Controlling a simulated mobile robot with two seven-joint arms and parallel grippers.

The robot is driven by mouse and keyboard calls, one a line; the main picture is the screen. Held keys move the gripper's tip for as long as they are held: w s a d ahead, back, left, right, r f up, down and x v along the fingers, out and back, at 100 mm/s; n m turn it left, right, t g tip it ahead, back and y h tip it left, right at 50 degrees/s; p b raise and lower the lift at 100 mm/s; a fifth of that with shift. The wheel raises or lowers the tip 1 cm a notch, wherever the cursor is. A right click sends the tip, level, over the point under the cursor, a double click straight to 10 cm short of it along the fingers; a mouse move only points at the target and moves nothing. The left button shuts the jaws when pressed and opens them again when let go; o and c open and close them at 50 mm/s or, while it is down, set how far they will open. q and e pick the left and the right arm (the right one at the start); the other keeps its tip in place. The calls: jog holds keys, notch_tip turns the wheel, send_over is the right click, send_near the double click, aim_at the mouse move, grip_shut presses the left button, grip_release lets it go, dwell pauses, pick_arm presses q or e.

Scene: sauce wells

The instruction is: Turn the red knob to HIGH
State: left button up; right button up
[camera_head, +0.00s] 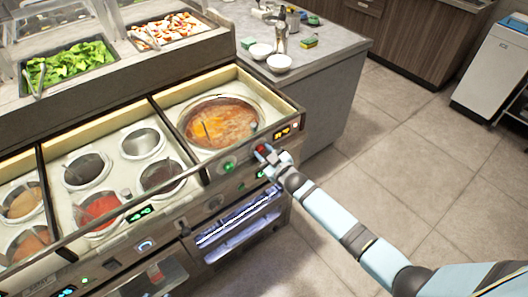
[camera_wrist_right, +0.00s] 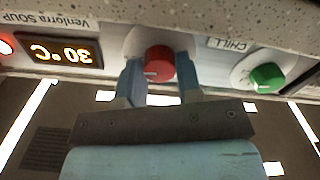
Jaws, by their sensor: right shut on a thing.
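The red knob (camera_wrist_right: 159,64) sits on the front panel of the soup well, with a pale indicator line on its face. My right gripper (camera_wrist_right: 160,75) is shut on it, one finger on each side. In the head view the red knob (camera_head: 263,149) shows just past the tips of my right gripper (camera_head: 267,155). The orange display (camera_wrist_right: 62,52) beside the knob appears upside down in the wrist view and seems to read 30 °C. I cannot make out a HIGH mark. My left gripper is not in view.
A green knob (camera_wrist_right: 266,77) stands on the same panel, by a CHILL label. The soup pot (camera_head: 220,122) sits in the counter above. A grey island (camera_head: 315,62) with white bowls stands behind. The tiled floor (camera_head: 415,150) at the right is clear.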

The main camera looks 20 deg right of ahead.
dwell(0.3)
jog(key=o, duration=0.9)
jog(key=shift+o, duration=0.2)
jog(key=shift+s+d+f, duration=0.1)
jog(key=shift+s+d, duration=0.05)
jog(key=shift+s, duration=0.2)
jog(key=v, duration=1.3)
jog(key=shift+s, duration=0.1)
